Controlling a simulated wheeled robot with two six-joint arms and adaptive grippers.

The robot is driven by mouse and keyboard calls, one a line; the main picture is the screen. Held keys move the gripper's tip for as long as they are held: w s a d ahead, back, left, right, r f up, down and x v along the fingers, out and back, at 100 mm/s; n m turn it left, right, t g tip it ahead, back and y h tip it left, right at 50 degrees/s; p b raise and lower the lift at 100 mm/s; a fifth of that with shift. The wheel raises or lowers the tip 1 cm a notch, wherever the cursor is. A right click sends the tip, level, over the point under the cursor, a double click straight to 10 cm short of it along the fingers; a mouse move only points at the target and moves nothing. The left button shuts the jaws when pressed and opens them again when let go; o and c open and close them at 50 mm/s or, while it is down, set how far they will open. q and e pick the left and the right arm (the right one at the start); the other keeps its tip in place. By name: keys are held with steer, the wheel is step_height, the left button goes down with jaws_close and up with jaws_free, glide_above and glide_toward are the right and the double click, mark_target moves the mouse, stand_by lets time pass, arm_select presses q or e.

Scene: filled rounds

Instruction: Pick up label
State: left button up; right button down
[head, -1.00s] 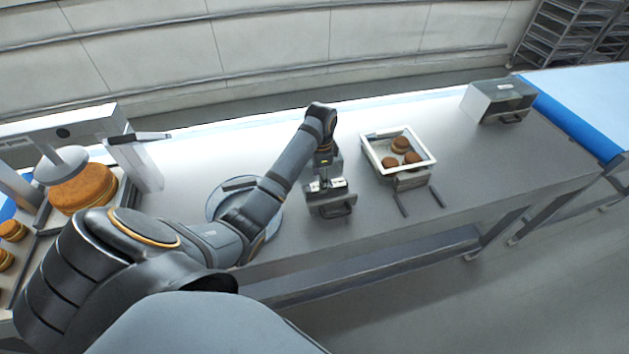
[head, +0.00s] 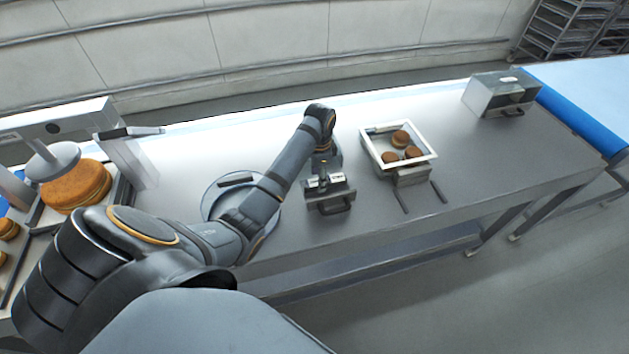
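A small dark holder (head: 330,200) with a front handle stands on the steel table, in the middle of the head view. Small white pieces (head: 338,178) show on its top; they may be the label, but they are too small to tell. My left gripper (head: 323,181) points down at the top of this holder, close to the white pieces. Its fingertips are small and dark, so I cannot tell whether they are open, shut or touching a label. My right gripper is not in view.
A round plate (head: 214,205) with a dark bar on it lies left of the holder, partly behind my arm. A white tray (head: 432,157) with several filled rounds stands to the right. A grey box (head: 490,97) is at far right.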

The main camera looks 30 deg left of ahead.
arm_select(q)
steer(key=c, duration=0.8)
steer(key=shift+c, duration=0.2)
